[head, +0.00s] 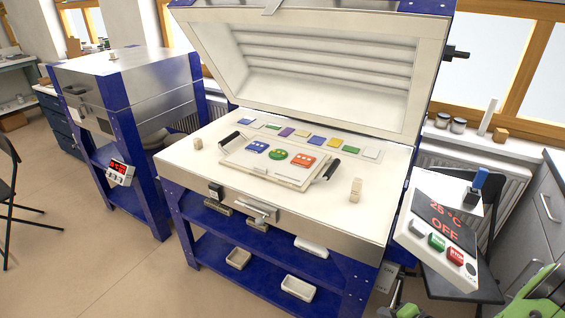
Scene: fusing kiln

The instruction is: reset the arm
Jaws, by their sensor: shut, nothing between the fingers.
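My gripper's fingers are not visible in the head view. Green and grey parts at the lower right corner look like part of my arm, cut off by the frame edge. The kiln (217,155) stands in the middle with its lid (300,82) raised wide open. On its bed lies a pale board (239,161) with blue, green and orange glass pieces, and dark handles at both sides. Behind it, several coloured glass squares lie on a pale strip (335,147).
A control panel (437,236) reading 25 °C and OFF stands at the right, by a dark chair and grey cabinets. Small posts (355,190) stand on the kiln bed. Trays (299,288) sit on the blue lower shelf. A second, closed kiln (129,80) is at left.

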